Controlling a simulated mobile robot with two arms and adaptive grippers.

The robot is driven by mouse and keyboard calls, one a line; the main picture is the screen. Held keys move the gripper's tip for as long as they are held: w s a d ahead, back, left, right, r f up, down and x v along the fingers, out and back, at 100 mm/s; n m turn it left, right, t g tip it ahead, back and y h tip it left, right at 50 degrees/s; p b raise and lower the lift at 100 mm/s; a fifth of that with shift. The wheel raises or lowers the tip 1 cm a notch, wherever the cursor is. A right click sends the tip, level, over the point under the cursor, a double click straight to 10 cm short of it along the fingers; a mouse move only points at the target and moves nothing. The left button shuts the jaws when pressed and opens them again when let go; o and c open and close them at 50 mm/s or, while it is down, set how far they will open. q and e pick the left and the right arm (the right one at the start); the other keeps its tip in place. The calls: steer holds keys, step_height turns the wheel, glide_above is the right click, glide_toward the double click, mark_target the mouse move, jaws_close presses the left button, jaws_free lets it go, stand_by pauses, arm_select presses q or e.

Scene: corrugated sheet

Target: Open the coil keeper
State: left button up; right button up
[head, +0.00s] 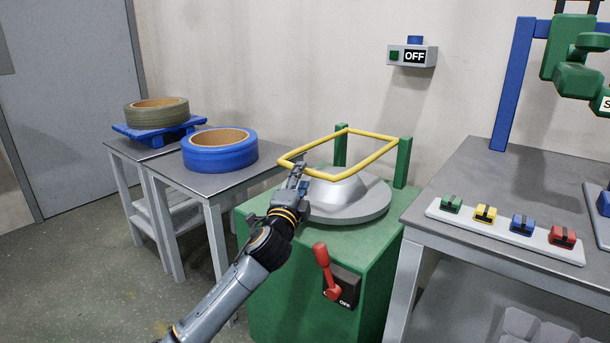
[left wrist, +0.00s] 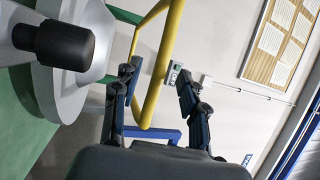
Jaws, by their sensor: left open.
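The coil keeper (head: 368,161) is a yellow rectangular tube frame held roughly level above a grey cone and disc (head: 365,208) on the green machine (head: 290,285). Its far side is by two green posts (head: 403,162). My left gripper (head: 296,176) is at the keeper's near left corner. In the left wrist view the yellow bar (left wrist: 164,65) runs between the two spread fingers of my left gripper (left wrist: 156,84), with room beside it. Whether a finger touches the bar I cannot tell. My right gripper is not in view.
A red lever (head: 324,262) sticks up from the machine's front. A blue coil (head: 220,155) and an olive coil (head: 156,115) stand on tables at left. The right table (head: 450,225) holds a strip of coloured switches (head: 505,230). A wall box (head: 412,55) reads OFF.

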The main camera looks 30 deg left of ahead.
arm_select(q)
steer(key=shift+b+x, duration=0.35)
steer(key=shift+x, duration=1.75)
jaws_close()
